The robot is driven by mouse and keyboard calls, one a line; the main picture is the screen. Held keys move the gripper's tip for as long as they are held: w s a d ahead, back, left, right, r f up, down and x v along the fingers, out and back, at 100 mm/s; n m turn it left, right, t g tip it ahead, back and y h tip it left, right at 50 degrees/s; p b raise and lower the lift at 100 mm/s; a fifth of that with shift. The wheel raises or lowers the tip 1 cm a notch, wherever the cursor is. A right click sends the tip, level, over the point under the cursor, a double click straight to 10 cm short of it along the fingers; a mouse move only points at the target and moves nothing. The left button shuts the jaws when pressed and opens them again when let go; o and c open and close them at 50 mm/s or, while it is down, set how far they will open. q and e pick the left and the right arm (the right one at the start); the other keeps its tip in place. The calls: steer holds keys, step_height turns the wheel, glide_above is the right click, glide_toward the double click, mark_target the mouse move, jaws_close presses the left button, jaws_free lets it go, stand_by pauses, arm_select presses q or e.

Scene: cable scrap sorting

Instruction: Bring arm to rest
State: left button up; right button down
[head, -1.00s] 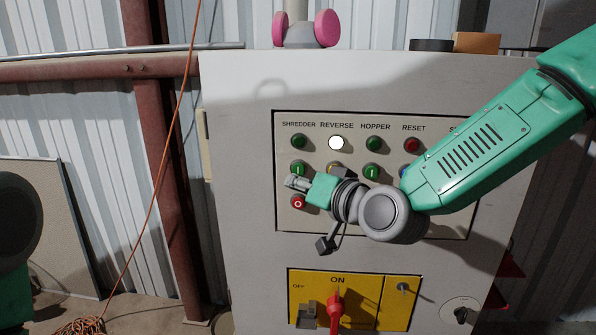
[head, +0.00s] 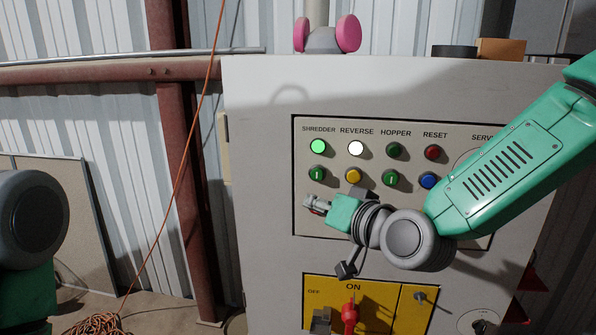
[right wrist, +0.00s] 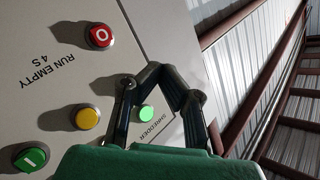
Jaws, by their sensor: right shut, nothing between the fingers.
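My right gripper (head: 312,204) is shut and empty in front of the grey control panel (head: 462,232), at the lower left of its buttons. In the head view it largely covers the red stop button there. The right wrist view shows its closed fingers (right wrist: 158,72) over the panel. Above it, the SHREDDER lamp (head: 318,147) glows green; it also shows in the right wrist view (right wrist: 146,113). Its green start button (head: 317,175) sits just above the gripper. I cannot tell whether the gripper touches the panel. My left gripper is out of view.
The REVERSE lamp (head: 356,148) glows white; the HOPPER lamp (head: 393,150) is dark. A yellow switch plate (head: 380,313) with a red handle (head: 349,317) lies below the panel. An orange cable (head: 183,165) hangs at the left beside a rust-red post (head: 181,185).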

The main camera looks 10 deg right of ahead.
steer(key=s+d+f+g+h, duration=0.15)
steer(key=s+f, duration=0.25)
steer(key=f, duration=0.5)
steer(key=s+d+f+g+h+b, duration=0.1)
steer(key=s+d+f+g, duration=0.2)
steer(key=f, duration=0.6)
steer(key=s+d+f+g+h, duration=0.1)
steer(key=s+f+g, duration=0.1)
steer(key=s+f, duration=0.55)
steer(key=s+d+f+g+h, duration=0.1)
steer(key=s+d+f+g, duration=0.1)
steer(key=s+d+f, duration=0.2)
steer(key=s+d+f+n+g+h+b, duration=0.1)
steer(key=s+d+f, duration=0.4)
steer(key=s, duration=0.5)
steer(key=s+d+f+n+g+h+b, duration=0.1)
steer(key=s+d+f+g+h, duration=0.1)
steer(key=s+f, duration=0.5)
steer(key=shift+s+d+g, duration=0.35)
steer(key=shift+d+g, duration=0.5)
steer(key=shift+d, duration=0.35)
steer(key=shift+w+f, duration=0.1)
steer(key=shift+w, duration=0.05)
